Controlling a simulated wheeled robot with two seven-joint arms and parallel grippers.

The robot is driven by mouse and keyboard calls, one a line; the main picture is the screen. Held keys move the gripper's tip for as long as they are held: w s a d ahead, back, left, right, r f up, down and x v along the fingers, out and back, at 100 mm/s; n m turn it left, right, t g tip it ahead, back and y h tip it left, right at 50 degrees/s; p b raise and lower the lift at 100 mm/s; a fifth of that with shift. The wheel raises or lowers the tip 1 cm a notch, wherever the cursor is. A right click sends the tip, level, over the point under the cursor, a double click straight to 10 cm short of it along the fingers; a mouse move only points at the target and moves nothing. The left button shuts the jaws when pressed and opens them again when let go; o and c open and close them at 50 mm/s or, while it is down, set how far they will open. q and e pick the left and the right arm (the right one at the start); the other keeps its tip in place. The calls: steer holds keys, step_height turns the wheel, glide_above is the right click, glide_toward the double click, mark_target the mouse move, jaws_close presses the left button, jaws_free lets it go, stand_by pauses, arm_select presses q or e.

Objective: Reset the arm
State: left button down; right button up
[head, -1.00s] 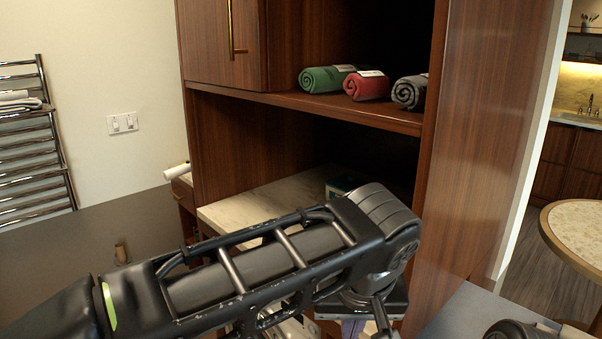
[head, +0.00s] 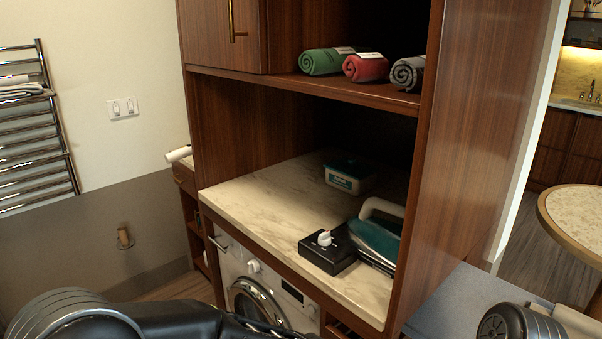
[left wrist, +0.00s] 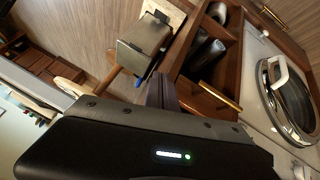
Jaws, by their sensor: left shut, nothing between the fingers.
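My left arm (head: 130,318) shows as dark links along the bottom left edge of the head view, below the counter. Its gripper is outside that view. In the left wrist view, the black gripper body with a lit green indicator fills the bottom, and the left gripper's dark fingers (left wrist: 162,92) are together and empty. They point towards a wooden cabinet with open compartments. Part of my right arm (head: 512,322) shows at the bottom right corner of the head view; its gripper is not seen.
A marble counter (head: 250,197) carries a teal iron (head: 375,235), a black box with a white knob (head: 327,250) and a teal-white container (head: 349,178). A washing machine (head: 262,290) stands below. Rolled towels (head: 366,67) lie on the shelf. A round table (head: 575,215) stands right.

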arm_select(q)
steer(key=s+a+f+n+y, duration=0.1)
steer(key=s+a+f+n, duration=0.15)
steer(key=a+f, duration=0.55)
steer(key=s+a+f+n, duration=0.1)
steer(key=s+a+f, duration=0.35)
steer(key=f, duration=0.45)
steer(key=s+a+f+n+g+y, duration=0.1)
steer(key=s+a+f+n+g, duration=0.2)
steer(key=s+a+f, duration=0.5)
steer(key=s+a+n, duration=0.1)
steer(key=s, duration=0.1)
steer(key=shift+s+a+f, duration=0.3)
steer(key=shift+a+f, duration=0.05)
steer(key=shift+f, duration=0.05)
steer(key=shift+n, duration=0.25)
